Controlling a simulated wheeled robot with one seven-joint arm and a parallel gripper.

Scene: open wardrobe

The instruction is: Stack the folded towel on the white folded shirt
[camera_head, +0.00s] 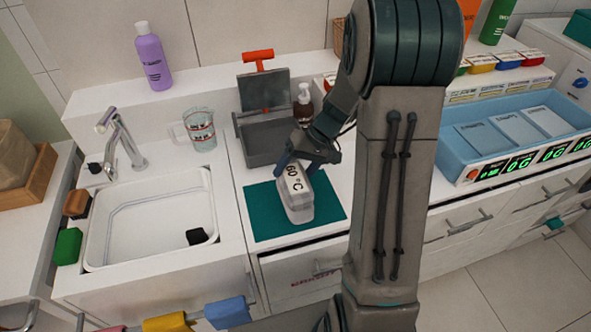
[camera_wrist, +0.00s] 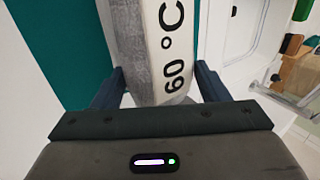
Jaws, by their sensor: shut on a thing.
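My gripper (camera_head: 303,168) is shut on a grey item with a white label reading "60 °C" (camera_head: 297,203). In the wrist view the item (camera_wrist: 172,35) sits between the two dark fingers of my gripper (camera_wrist: 158,88), one on each side. Its grey surface looks mottled there. It is over a teal mat (camera_head: 263,224) on the white counter; I cannot tell whether it touches the mat. I cannot make out any folded towel or white folded shirt in these views.
A white sink (camera_head: 150,218) with a tap (camera_head: 122,140) lies to the left. A grey open box (camera_head: 262,137) stands behind the mat, with a glass jug (camera_head: 199,130) and purple bottle (camera_head: 152,57) nearby. A blue tray (camera_head: 460,158) is at right.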

